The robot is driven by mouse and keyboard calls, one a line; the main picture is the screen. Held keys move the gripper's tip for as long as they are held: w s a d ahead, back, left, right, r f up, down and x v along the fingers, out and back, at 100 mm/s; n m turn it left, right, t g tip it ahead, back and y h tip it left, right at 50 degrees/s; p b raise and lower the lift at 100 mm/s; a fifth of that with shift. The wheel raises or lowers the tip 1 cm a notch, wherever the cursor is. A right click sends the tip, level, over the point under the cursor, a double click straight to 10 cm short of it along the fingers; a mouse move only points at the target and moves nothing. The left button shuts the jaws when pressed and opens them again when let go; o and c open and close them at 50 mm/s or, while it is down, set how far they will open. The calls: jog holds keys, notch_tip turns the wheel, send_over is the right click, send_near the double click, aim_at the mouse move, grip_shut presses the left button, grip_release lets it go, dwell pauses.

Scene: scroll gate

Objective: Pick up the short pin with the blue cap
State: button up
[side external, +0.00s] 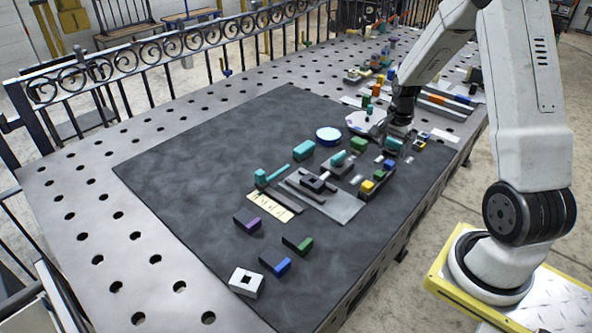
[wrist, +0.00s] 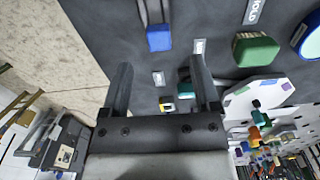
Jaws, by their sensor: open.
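My gripper (wrist: 161,72) is open and empty, its two dark fingers spread over the mat. In the wrist view a piece with a blue cap (wrist: 158,40) and a grey body lies just beyond the fingertips, near the top edge. Its far end is cut off, so I cannot tell its length. A small blue-topped piece (side external: 388,164) shows in the side external view near a green and a yellow one. A teal piece (wrist: 184,86) is partly hidden by a finger.
A green block (wrist: 255,50) and small white labels lie to the right of the fingers. The mat's left part is clear.

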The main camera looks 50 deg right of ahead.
aim_at(390, 162)
jog(key=shift+f, duration=2.55)
grip_shut()
